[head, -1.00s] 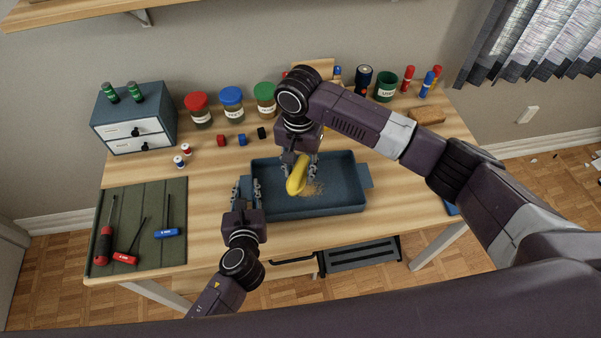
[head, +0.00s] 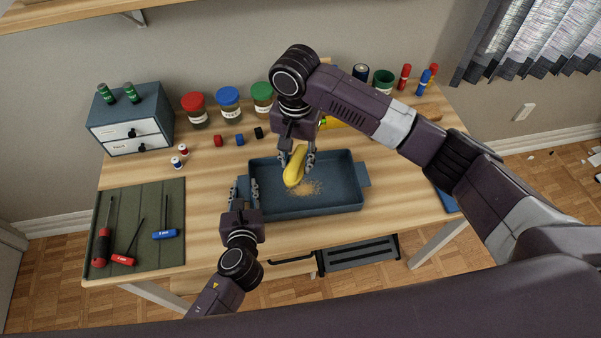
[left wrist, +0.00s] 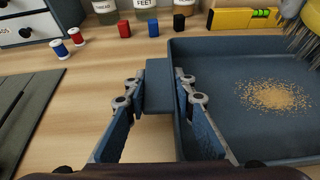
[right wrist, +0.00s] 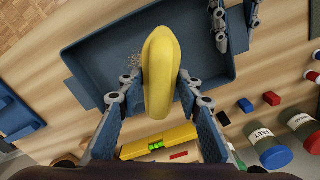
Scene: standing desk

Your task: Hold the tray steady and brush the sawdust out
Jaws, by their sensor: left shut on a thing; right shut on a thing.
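The dark blue tray (head: 345,167) lies on the wooden desk; its rim also shows in the left wrist view (left wrist: 225,43). My left gripper (head: 243,192) is shut on the tray's left handle (left wrist: 158,88). My right gripper (head: 299,160) is shut on the yellow-handled brush (head: 294,168) and holds it over the tray. In the right wrist view the yellow handle (right wrist: 160,75) lies between the fingers. Bristles (left wrist: 300,38) show at the upper right of the left wrist view, seemingly above the tray floor. A patch of sawdust (head: 305,187) lies on the tray floor, also seen in the left wrist view (left wrist: 274,95).
A yellow level (left wrist: 240,18) lies behind the tray. Small red, blue and black blocks and lidded jars (head: 229,100) stand at the back. A green mat (head: 165,205) with screwdrivers and a small drawer cabinet (head: 130,120) are at the left.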

